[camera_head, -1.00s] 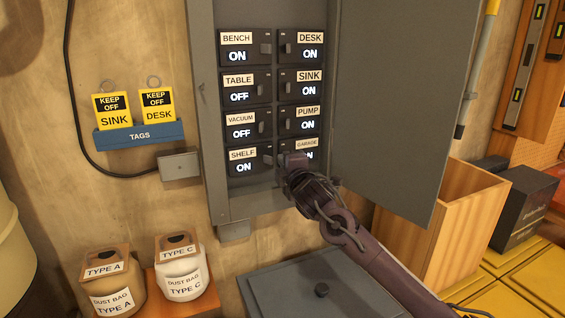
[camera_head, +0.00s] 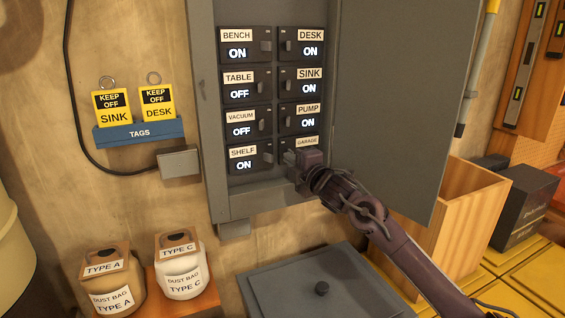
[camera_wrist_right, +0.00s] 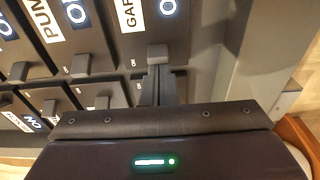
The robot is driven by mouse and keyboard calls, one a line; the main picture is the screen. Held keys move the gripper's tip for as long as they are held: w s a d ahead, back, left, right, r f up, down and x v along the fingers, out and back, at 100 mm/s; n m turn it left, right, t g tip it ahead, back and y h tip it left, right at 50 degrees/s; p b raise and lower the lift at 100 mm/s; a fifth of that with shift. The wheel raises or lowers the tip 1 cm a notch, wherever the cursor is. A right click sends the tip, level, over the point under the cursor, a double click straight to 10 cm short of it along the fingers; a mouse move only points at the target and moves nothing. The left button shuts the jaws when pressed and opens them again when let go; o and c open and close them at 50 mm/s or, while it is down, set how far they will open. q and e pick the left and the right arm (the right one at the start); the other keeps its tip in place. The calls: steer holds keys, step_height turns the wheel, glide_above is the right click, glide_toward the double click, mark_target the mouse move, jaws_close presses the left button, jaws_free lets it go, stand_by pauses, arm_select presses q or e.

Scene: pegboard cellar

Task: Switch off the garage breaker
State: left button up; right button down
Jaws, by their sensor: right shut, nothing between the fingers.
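The garage breaker (camera_head: 307,142) is the bottom one in the right column of the grey panel. Its label shows in the head view, but my right gripper hides most of its body and its display. In the right wrist view its small grey lever (camera_wrist_right: 157,54) stands just beyond my fingertips. Part of its lit display shows an "O"; the rest is cut off. My right gripper (camera_head: 287,157) is shut and empty, its fingertips at the lever; I cannot tell whether they touch it. The closed fingers also show in the wrist view (camera_wrist_right: 158,85). My left gripper is not in view.
Pump (camera_head: 301,119), sink and desk breakers above read ON. In the left column, shelf (camera_head: 244,160) and bench read ON, table and vacuum OFF. The open panel door (camera_head: 400,110) stands right of my gripper. A grey lidded box (camera_head: 310,285) sits below.

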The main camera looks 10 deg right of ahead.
steer(key=b+v, duration=0.3)
steer(key=v, duration=0.5)
steer(key=shift+d, duration=0.3)
steer(key=shift+w, duration=0.15)
